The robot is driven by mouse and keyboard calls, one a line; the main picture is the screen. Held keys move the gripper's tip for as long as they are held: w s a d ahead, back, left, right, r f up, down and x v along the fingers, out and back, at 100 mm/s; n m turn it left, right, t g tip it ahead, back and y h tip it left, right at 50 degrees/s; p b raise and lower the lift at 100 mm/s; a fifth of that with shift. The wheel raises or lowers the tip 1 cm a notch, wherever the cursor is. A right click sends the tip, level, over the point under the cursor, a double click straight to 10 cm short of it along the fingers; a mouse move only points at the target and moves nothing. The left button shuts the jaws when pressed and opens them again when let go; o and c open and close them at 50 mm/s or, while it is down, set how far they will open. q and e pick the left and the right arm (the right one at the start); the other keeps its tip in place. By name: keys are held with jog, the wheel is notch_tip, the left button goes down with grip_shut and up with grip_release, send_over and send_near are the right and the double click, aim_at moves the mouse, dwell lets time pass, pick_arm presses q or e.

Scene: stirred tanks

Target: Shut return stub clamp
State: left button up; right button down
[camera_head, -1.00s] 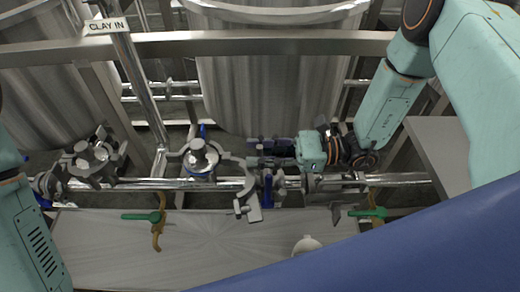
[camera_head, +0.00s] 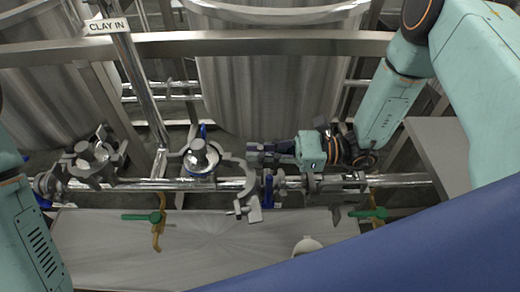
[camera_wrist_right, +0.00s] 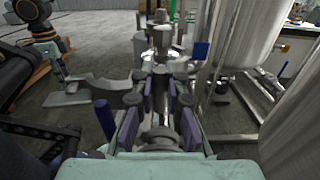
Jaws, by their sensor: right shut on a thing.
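The return stub clamp (camera_head: 249,172) is a grey curved clamp on the horizontal pipe, left of the blue-marked fitting. One curved part stands out from the pipe, and its bolt end (camera_head: 238,209) hangs at the front, so the clamp looks open. A curved grey clamp part (camera_wrist_right: 82,97) also shows left of the fingers in the right wrist view. My right gripper (camera_head: 256,153) reaches in from the right behind the pipe, its fingers close together at the clamp's upper end. In the right wrist view its fingers (camera_wrist_right: 161,92) are around a grey part, largely hidden. My left gripper is out of view.
A steel tank (camera_head: 270,80) stands behind the pipe (camera_head: 400,179). A capped fitting (camera_head: 199,158) and another clamp (camera_head: 92,158) are to the left. Green-handled valves (camera_head: 142,217) hang at the front over a flat grey surface (camera_head: 200,245). A steel beam (camera_head: 250,43) crosses above.

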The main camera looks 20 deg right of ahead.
jog(key=shift+a, duration=0.1)
jog(key=shift+s+a+f+m+t+h+b, duration=0.15)
jog(key=shift+s+m+t+h, duration=0.1)
jog(key=shift+m+t, duration=0.25)
jog(key=shift+s+r+m+t+h+b, duration=0.15)
jog(key=shift+m+t+h, duration=0.15)
jog(key=shift+t, duration=0.4)
jog(key=shift+f, duration=0.1)
jog(key=c, duration=1.5)
grip_release()
jog(key=shift+s, duration=0.1)
jog(key=shift+o, duration=0.6)
jog(key=shift+v, duration=6)
